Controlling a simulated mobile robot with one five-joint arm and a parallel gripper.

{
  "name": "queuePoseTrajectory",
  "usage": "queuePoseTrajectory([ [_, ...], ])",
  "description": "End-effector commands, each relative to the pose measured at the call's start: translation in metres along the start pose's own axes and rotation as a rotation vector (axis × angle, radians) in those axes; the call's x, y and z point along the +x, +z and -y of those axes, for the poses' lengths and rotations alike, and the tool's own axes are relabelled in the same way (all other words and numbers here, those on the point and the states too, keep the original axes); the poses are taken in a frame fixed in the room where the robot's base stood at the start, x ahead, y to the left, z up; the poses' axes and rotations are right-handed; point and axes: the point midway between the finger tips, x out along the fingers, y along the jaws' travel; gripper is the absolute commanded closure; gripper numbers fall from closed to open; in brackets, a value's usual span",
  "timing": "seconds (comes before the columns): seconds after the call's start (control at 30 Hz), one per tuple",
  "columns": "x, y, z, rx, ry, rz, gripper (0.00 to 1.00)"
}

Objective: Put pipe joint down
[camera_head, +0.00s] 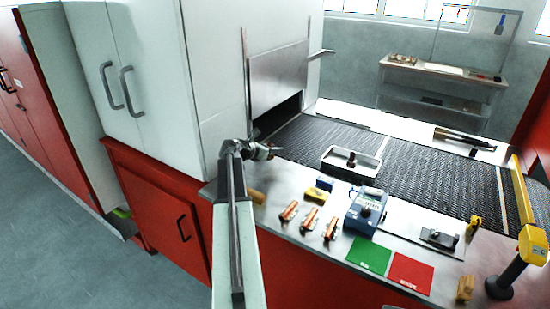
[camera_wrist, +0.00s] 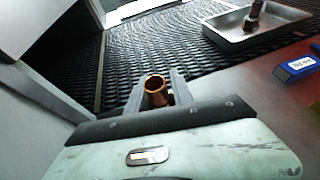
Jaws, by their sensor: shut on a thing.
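My gripper (camera_head: 268,153) is shut on a copper-coloured pipe joint (camera_wrist: 156,88), whose round open end faces up between the fingers in the wrist view. In the head view the gripper is at the near left edge of the black mesh belt (camera_head: 420,174), close to the white oven housing, and the held joint is too small to make out clearly. A metal tray (camera_head: 337,166) on the belt, to the right of my gripper, holds a brown copper piece (camera_head: 351,158). The tray also shows at the top right of the wrist view (camera_wrist: 225,35).
Several copper pieces (camera_head: 311,218) lie on the steel bench front beside a blue meter (camera_head: 365,212). A green card (camera_head: 369,256) and a red card (camera_head: 411,272) lie further right. The oven wall (camera_wrist: 45,80) is close on the left. Bare belt surrounds the tray.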

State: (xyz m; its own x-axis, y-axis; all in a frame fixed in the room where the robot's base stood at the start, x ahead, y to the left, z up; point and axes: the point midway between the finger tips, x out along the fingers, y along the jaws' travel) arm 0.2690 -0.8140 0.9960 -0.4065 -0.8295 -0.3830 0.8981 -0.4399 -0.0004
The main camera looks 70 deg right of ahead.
Motion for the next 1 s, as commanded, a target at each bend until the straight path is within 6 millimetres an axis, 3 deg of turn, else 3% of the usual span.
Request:
queuePoseTrajectory([
  [0.17,0.007,0.002,-0.005,0.000,0.000,0.000,1.00],
  [0.37,0.021,-0.034,-0.005,-0.001,0.001,0.000,1.00],
  [0.73,0.021,-0.034,-0.005,-0.001,0.001,0.000,1.00],
  [0.77,0.021,-0.034,-0.005,-0.001,0.001,0.000,0.69],
  [0.83,0.020,-0.033,-0.005,-0.001,0.001,0.000,0.50],
  [1.0,0.020,-0.033,-0.005,-0.001,0.001,0.000,0.50],
])
